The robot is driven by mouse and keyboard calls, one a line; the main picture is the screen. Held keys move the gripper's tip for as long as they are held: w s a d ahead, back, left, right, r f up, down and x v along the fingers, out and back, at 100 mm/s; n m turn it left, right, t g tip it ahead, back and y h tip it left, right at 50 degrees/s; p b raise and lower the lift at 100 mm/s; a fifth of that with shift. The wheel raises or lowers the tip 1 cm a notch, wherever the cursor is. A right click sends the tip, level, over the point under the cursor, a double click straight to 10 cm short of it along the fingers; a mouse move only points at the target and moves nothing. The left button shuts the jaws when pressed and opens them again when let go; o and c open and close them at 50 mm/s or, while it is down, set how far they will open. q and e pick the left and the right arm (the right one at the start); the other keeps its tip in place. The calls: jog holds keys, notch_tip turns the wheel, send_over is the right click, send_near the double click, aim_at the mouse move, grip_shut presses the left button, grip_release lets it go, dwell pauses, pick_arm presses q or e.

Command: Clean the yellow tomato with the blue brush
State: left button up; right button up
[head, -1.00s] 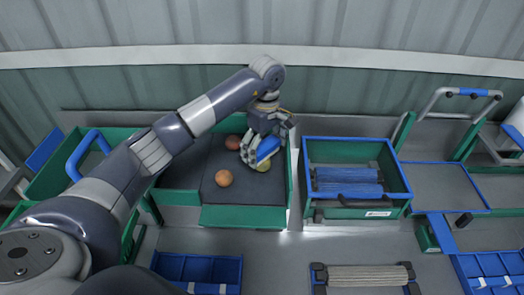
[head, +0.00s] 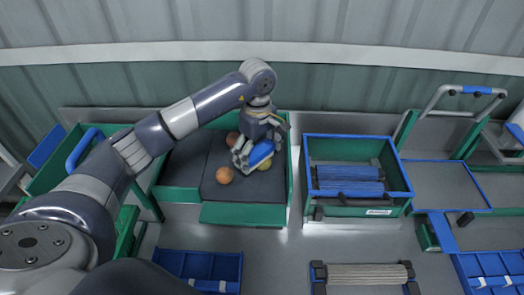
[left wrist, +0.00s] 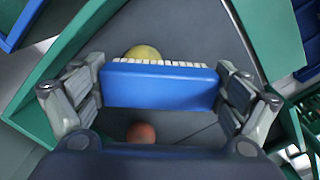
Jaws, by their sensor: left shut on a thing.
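My left gripper (head: 250,157) is shut on the blue brush (left wrist: 160,86), with a finger on each end of it. The brush also shows in the head view (head: 261,153). Its white bristles point away from the wrist, toward the yellow tomato (left wrist: 143,52). The tomato lies on the dark mat of the green tray, partly hidden behind the bristles; in the head view only a sliver of it (head: 266,190) shows below the gripper. I cannot tell whether the bristles touch it. My right gripper is not in view.
An orange-red tomato (head: 225,175) lies left of the gripper on the dark mat (head: 222,192). Another reddish tomato (head: 232,139) lies farther back. A green and blue crate (head: 405,172) stands to the right. A blue bin (head: 200,266) is in front.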

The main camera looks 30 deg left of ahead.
aim_at(268, 143)
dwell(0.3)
pick_arm(q)
jog(key=shift+w+d+b, duration=0.25)
jog(key=shift+w+b, duration=0.2)
jog(key=shift+w, duration=0.4)
jog(key=shift+w+d+b, duration=0.15)
jog(key=shift+w+b, duration=0.15)
jog(key=shift+w, duration=0.3)
jog(key=shift+w+r, duration=0.1)
jog(key=shift+w, duration=0.2)
jog(key=shift+w+d+r, duration=0.1)
jog(key=shift+w+d, duration=0.05)
jog(key=shift+s, duration=0.3)
jog(key=shift+s+f, duration=0.25)
jog(key=shift+s, duration=1.05)
jog(key=shift+s+a, duration=0.4)
